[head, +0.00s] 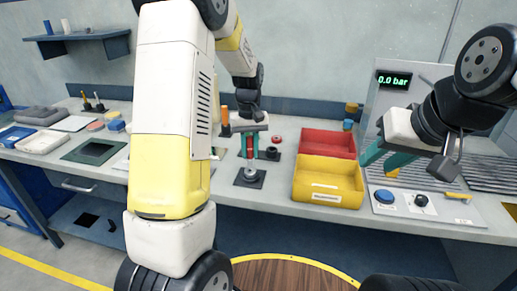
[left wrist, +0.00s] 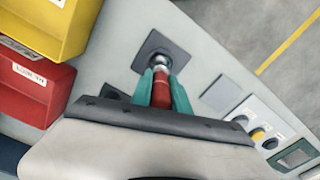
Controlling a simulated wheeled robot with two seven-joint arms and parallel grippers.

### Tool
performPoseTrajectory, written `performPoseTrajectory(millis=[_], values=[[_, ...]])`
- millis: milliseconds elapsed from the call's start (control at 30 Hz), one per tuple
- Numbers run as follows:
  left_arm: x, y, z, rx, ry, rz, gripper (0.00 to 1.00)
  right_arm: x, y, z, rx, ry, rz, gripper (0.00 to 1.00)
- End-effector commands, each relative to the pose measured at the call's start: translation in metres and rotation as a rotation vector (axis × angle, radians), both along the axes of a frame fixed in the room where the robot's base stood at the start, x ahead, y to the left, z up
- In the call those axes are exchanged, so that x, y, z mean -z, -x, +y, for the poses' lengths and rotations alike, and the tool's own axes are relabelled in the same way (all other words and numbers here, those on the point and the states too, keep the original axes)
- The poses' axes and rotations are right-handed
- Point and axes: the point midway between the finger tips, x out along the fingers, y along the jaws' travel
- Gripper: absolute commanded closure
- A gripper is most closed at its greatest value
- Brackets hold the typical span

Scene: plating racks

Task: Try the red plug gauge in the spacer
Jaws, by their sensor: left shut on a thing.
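My left gripper (head: 249,150) is shut on the red plug gauge (head: 250,147), held upright between its teal fingers. The gauge also shows in the left wrist view (left wrist: 161,90) between the two fingertips. Directly below it, the metal spacer (head: 250,174) stands on a dark square plate (head: 243,182); the spacer also shows in the left wrist view (left wrist: 160,62). The gauge's lower end is lined up with the spacer, but I cannot tell whether it is inside or just above. My right gripper (head: 386,157) is empty, its teal fingers apart, near the grey pressure panel.
A yellow bin (head: 327,197) and a red bin (head: 333,142) stand right of the spacer. A control box with a blue button (head: 384,196) is at right. A green-edged mat (head: 90,151) lies at left.

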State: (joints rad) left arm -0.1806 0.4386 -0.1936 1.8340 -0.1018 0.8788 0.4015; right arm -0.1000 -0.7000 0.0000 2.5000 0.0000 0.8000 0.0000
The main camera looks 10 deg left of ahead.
Motion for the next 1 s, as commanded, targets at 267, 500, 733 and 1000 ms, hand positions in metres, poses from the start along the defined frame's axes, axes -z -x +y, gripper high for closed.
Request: performPoseTrajectory(millis=[267, 500, 733, 1000], values=[[-0.015, 0.0, 0.0, 0.0, 0.0, -0.002, 1.0, 0.0, 0.0, 0.0, 0.0, 0.0, 0.0, 0.64], [-0.027, 0.0, 0.0, 0.001, 0.0, -0.002, 1.0, 0.0, 0.0, 0.0, 0.0, 0.0, 0.0, 0.64], [-0.034, 0.0, 0.0, 0.0, 0.0, -0.001, 1.0, 0.0, 0.0, 0.0, 0.0, 0.0, 0.0, 0.64], [-0.034, 0.0, 0.0, 0.0, 0.001, -0.001, 1.0, 0.0, 0.0, 0.0, 0.0, 0.0, 0.0, 0.64]])
